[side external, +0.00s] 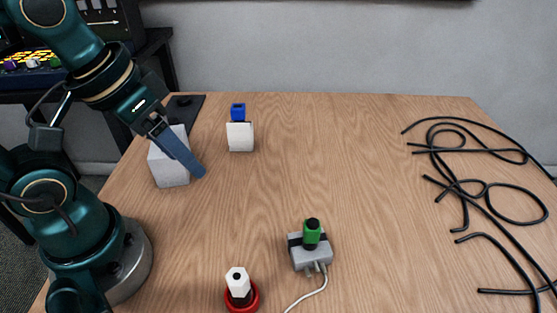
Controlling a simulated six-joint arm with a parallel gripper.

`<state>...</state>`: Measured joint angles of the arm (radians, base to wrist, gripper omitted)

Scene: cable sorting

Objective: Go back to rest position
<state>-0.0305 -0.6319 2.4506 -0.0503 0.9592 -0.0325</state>
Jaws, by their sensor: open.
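My gripper (188,160) is at the left of the table, in the side external view. Its blue-grey finger points down and to the right, in front of a light grey block (169,172). Nothing shows between the fingers. The second finger is mostly hidden behind the first, and I cannot tell whether the finger touches the block. My arm is folded over the left side of the table, with the gripper a little above the tabletop.
A white block with a blue top (240,136) stands right of my gripper. A grey box with a green part (311,246) and a white cable is front centre. A white piece on a red base (239,289) is nearby. Black cables (480,195) lie right. The wooden table (350,150) is clear mid-back.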

